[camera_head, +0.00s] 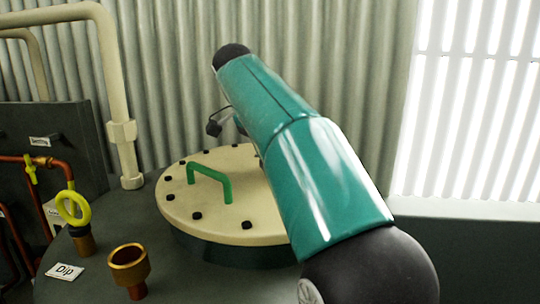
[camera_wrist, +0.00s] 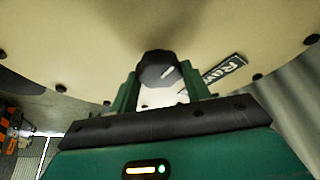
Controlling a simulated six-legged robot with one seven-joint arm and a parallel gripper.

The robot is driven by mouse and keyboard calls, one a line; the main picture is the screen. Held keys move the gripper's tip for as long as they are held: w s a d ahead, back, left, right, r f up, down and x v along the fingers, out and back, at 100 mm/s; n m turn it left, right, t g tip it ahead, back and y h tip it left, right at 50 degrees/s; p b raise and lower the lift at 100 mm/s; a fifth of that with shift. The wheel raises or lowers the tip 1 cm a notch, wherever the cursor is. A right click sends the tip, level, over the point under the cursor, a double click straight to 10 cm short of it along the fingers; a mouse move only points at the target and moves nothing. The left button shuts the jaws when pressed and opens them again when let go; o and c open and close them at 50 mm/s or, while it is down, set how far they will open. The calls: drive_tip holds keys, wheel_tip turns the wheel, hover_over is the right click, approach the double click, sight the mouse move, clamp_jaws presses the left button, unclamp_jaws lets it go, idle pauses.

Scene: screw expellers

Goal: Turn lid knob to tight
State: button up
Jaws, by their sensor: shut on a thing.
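The round cream lid (camera_head: 175,205) with dark bolts and a green handle (camera_head: 212,178) sits on the dark tank in the head view. In the wrist view the lid (camera_wrist: 90,40) fills the upper part. A black lid knob (camera_wrist: 158,68) with a white mark stands between the two green fingers of my gripper (camera_wrist: 160,84). The fingers are shut on the knob. A label (camera_wrist: 222,72) reading in part "Raw" lies to the right of the knob. My teal arm hides the knob and most of my gripper in the head view.
A yellow ring (camera_head: 73,208), a brass cup fitting (camera_head: 129,262) and a "Dip" label (camera_head: 65,271) are on the tank top at left. A cream pipe (camera_head: 118,100) rises behind them. A corrugated wall (camera_head: 180,70) stands behind the lid.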

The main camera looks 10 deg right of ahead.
idle(0.4)
drive_tip(key=o, duration=1)
drive_tip(key=shift+c, duration=0.2)
drive_tip(key=shift+a+r, duration=0.1)
drive_tip(key=shift+r, duration=0.05)
drive_tip(key=v, duration=0.7)
drive_tip(key=shift+r, duration=0.1)
